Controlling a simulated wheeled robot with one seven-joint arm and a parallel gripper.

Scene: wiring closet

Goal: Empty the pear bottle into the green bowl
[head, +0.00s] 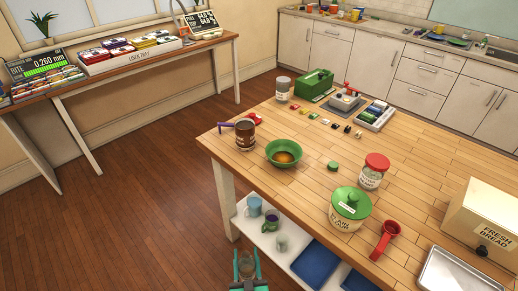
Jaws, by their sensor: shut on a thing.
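The green bowl (284,152) stands upright near the left edge of the wooden worktop, with some orange-brown contents in its bottom. My gripper (247,264) is low at the bottom edge of the head view, in front of the worktop and well apart from the bowl. Its teal fingers are shut on a small greyish thing, too small and partly hidden to identify. I cannot make out a bottle marked pear. A brown labelled container (245,134) with a purple handle-like piece stands just left of the bowl.
On the worktop (310,195) are a red-lidded jar (373,171), a green-lidded canister (349,208), a red scoop (385,240), a bread box (485,222) and a metal tray (455,273). Cups stand on the shelf below. The floor at left (130,220) is clear.

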